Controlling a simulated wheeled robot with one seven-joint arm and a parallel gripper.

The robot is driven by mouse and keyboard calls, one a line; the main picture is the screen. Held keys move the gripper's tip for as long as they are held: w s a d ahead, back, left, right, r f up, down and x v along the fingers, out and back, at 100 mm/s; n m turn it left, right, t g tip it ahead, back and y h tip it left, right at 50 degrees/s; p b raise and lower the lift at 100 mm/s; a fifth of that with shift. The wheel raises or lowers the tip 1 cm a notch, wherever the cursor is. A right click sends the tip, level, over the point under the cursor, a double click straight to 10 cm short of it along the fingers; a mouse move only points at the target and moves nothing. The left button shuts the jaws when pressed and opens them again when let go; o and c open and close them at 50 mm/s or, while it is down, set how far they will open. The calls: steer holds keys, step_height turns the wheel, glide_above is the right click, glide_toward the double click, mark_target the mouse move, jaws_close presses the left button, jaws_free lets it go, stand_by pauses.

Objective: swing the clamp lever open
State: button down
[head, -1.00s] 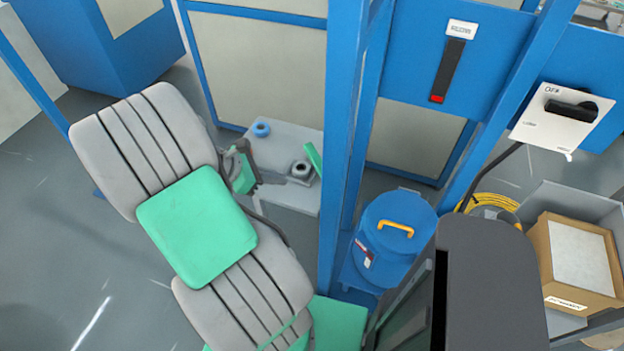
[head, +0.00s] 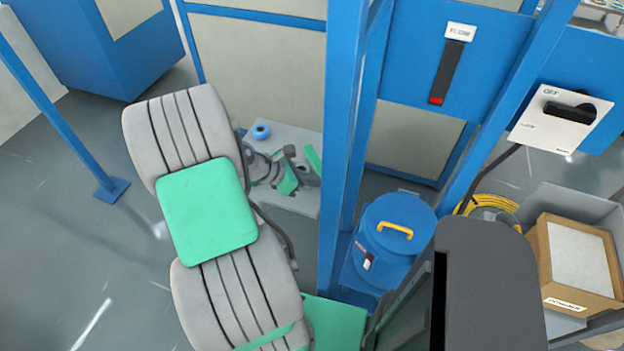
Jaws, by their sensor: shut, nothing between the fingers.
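My gripper (head: 293,157) is over the low light-grey table behind my arm, in the middle of the head view. It is small, partly hidden by my own arm, and shut with nothing seen in it. Just right of it is a dark grey ring-like part (head: 308,173). A light green bar (head: 314,158) stands tilted beside that part, partly hidden by the blue post. I cannot tell for sure whether this bar is the clamp lever. Whether the gripper touches either thing is also unclear.
A blue ring (head: 261,131) sits on the low table (head: 300,205). A blue post (head: 344,150) rises just right of it. Beyond stand a blue drum (head: 392,240) with a yellow handle, a switch panel (head: 585,125) and a cardboard box (head: 575,262).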

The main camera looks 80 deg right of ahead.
steer(key=s+p, duration=0.1)
steer(key=s+d+p, duration=0.1)
steer(key=s+p, duration=0.1)
steer(key=shift+d+r, duration=0.2)
steer(key=shift+r, duration=0.05)
steer(key=shift+s+d+f, duration=0.1)
steer(key=shift+f, duration=0.05)
